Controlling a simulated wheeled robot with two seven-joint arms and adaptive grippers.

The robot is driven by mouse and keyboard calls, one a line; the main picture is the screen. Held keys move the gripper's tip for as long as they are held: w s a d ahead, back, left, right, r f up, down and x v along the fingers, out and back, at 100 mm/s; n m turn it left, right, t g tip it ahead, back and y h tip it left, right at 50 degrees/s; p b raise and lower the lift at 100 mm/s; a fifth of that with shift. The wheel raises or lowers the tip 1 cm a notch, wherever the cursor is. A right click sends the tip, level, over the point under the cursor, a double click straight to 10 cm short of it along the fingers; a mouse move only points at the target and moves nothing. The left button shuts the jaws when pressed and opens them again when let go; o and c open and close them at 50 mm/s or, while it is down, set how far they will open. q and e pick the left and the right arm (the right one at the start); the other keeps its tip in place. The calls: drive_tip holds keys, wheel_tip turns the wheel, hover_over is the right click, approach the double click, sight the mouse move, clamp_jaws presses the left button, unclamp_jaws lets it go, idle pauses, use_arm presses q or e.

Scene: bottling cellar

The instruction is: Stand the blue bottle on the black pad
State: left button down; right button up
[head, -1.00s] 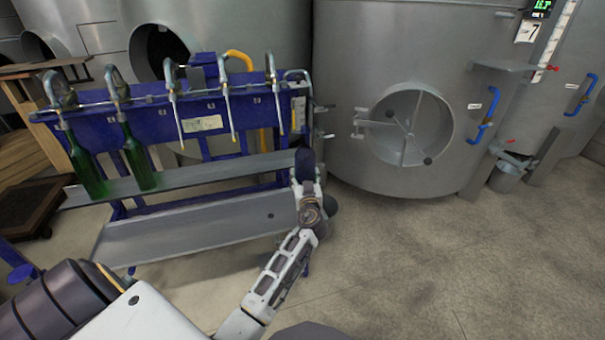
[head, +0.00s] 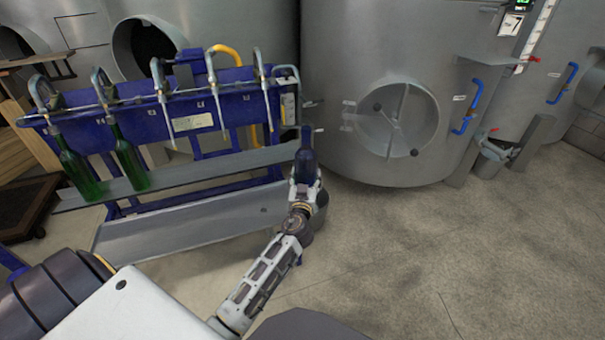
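The blue bottle (head: 306,160) stands upright near the middle of the head view, in front of the right end of the filling bench. My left gripper (head: 305,186) is around its lower part, with a finger on each side, and looks shut on it. The gripper hides the bottle's base, so I cannot tell whether anything supports it from below. I cannot make out the black pad in this view. My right gripper is not in view.
A blue filler rack (head: 190,122) with several spouts stands at left. Two green bottles (head: 78,170) (head: 130,163) stand on its grey shelf (head: 205,170). A lower grey tray (head: 180,220) lies in front. A steel tank (head: 350,60) stands behind. Floor at right is clear.

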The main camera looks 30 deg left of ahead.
use_arm(q)
drive_tip(key=s+d+r+m+h+p, duration=0.2)
drive_tip(key=s+d+r+h+p, duration=0.1)
drive_tip(key=d, duration=0.3)
drive_tip(key=s+d+r+m+t+h+p, duration=0.1)
drive_tip(key=s+d+r+m+h+p, duration=0.1)
drive_tip(key=s+d+r+h+p, duration=0.2)
drive_tip(key=shift+s+d+r+m+t+p, duration=0.15)
drive_tip(key=shift+s+d+m+t+p, duration=0.2)
drive_tip(key=shift+s+d+p, duration=0.55)
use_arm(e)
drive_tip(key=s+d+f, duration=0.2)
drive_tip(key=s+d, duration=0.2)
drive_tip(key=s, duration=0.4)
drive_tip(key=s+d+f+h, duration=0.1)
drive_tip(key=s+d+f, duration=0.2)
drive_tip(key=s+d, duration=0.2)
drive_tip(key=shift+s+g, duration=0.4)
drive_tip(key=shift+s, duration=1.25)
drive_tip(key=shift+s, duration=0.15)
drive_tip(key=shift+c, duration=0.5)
